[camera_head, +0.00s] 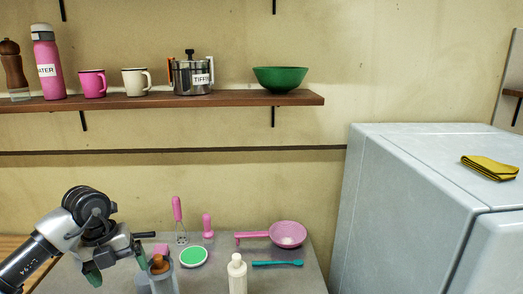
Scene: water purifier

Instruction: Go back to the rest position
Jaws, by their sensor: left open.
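My left gripper (122,256) is at the lower left, at the end of my grey and black arm coming in from the left. It is open, and I see nothing held in it. My right gripper is not in view.
A wooden shelf (230,99) above holds a pink bottle (48,62), mugs, a pot (191,76) and a green bowl (280,78). A white bottle (237,275) and pink pan (288,234) are on the counter. A fridge (400,210) stands right.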

